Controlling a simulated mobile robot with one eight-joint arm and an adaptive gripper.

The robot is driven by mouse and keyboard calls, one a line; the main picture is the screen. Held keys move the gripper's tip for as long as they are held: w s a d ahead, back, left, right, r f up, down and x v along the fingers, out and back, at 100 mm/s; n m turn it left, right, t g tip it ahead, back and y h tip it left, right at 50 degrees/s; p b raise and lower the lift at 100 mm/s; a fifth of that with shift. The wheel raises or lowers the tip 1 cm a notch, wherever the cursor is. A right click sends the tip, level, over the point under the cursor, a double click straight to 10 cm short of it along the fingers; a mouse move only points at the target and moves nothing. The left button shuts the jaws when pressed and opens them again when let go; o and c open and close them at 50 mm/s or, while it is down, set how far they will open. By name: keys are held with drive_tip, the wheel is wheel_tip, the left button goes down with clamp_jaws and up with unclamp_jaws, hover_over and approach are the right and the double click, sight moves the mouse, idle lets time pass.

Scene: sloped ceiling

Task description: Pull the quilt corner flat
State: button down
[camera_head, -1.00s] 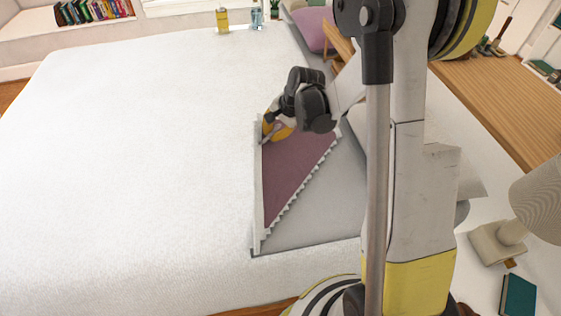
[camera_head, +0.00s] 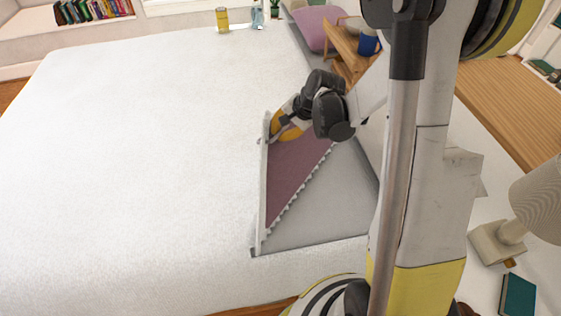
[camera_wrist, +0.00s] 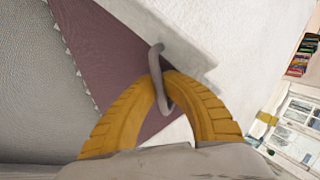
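The white quilt (camera_head: 140,150) covers most of the bed. Its near right corner is folded back, showing a purple triangular underside (camera_head: 290,180) with a scalloped edge; the purple also fills the upper left of the wrist view (camera_wrist: 110,60). A grey loop (camera_wrist: 156,52) stands at the flap's edge in the wrist view. My gripper's yellow fingers (camera_wrist: 160,78) come together on this loop. In the head view my gripper (camera_head: 277,130) is at the far end of the flap, and its fingertips are partly hidden.
A grey bare strip of bed (camera_head: 320,215) lies beside the flap. A blue mug (camera_head: 368,43) and a wooden stand (camera_head: 345,45) are beyond my arm. A purple pillow (camera_head: 312,28) lies at the back. A lamp (camera_head: 500,240) and a teal book (camera_head: 518,294) are at right.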

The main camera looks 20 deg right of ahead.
drive_tip(key=shift+s+d+r+t, duration=0.15)
drive_tip(key=shift+s+d+r, duration=0.2)
drive_tip(key=shift+s, duration=0.1)
drive_tip(key=shift+s+d+r+t, duration=0.2)
drive_tip(key=shift+s+d, duration=0.1)
drive_tip(key=shift+s, duration=0.15)
drive_tip(key=shift+s+d+r+t+y+b, duration=0.25)
drive_tip(key=shift+s+d, duration=0.15)
drive_tip(key=shift+s, duration=0.2)
drive_tip(key=shift+s+d+r+t+y+b, duration=0.1)
drive_tip(key=shift+s+d+r+y+b, duration=0.1)
drive_tip(key=shift+s+d, duration=0.3)
drive_tip(key=shift+s+a, duration=0.1)
drive_tip(key=shift+s+d+r+t+y+b, duration=0.15)
drive_tip(key=shift+s+d+t+b, duration=0.1)
drive_tip(key=shift+s+d, duration=0.3)
drive_tip(key=shift+s+d+r+t+y+b, duration=0.1)
drive_tip(key=shift+s+d+t+b, duration=0.15)
drive_tip(key=shift+s, duration=0.45)
